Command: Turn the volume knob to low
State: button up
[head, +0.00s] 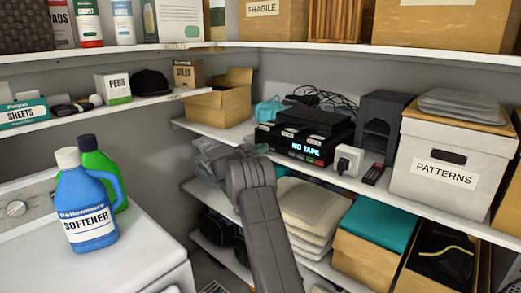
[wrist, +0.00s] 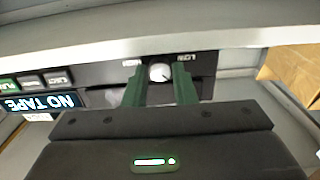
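The volume knob (wrist: 160,72) is a small, round, pale knob on the dark front of the tape deck, seen in the wrist view. A label reading LOW is up to its right; a blurred label is up to its left. Where the knob points is too small to tell. My gripper (wrist: 159,80) has its two dark green fingers parted, one on each side of the knob, with what look like thin gaps. The deck's lit NO TAPE display (head: 305,150) shows in the head view. There my arm hides the gripper and knob.
A pale shelf edge (wrist: 120,45) runs close across the wrist view. A white plug adapter (head: 348,160), a dark stand (head: 384,122) and a PATTERNS box (head: 445,155) stand right of the deck. An open cardboard box (head: 220,105) is to its left.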

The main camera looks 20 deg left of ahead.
grip_shut()
jog(key=shift+f+b, duration=0.15)
jog(key=shift+b, duration=0.35)
jog(key=shift+r+n+b, duration=0.2)
jog(key=shift+n+b, duration=2.1)
jog(key=shift+b, duration=1.1)
jog(key=o, duration=0.5)
grip_release()
